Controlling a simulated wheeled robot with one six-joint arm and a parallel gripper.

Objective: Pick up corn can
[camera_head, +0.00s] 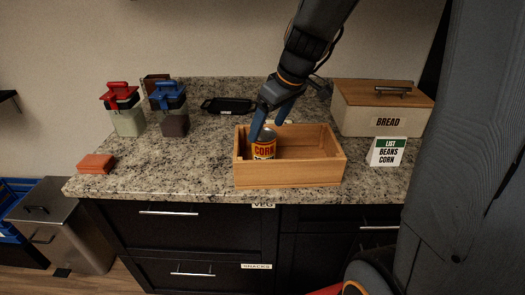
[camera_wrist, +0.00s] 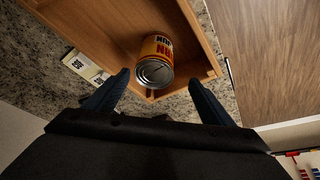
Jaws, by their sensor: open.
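The corn can (camera_head: 264,149) has a yellow and red label and stands inside a wooden box (camera_head: 290,176) on the counter, in the box's left part. In the wrist view the can (camera_wrist: 155,60) shows its metal lid and lies just ahead of the gap between my fingers. My gripper (camera_head: 268,124) is over the box at the can, with one blue finger by the can's left side. In the wrist view my gripper (camera_wrist: 158,82) is open, with its fingers spread wide on either side of the can. Contact with the can cannot be told.
A bread box (camera_head: 375,118) and a list card reading beans and corn (camera_head: 386,152) stand at the right. Containers with red (camera_head: 125,112) and blue (camera_head: 170,108) lids stand at the left. An orange block (camera_head: 96,164) lies near the left edge. The box walls surround the can.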

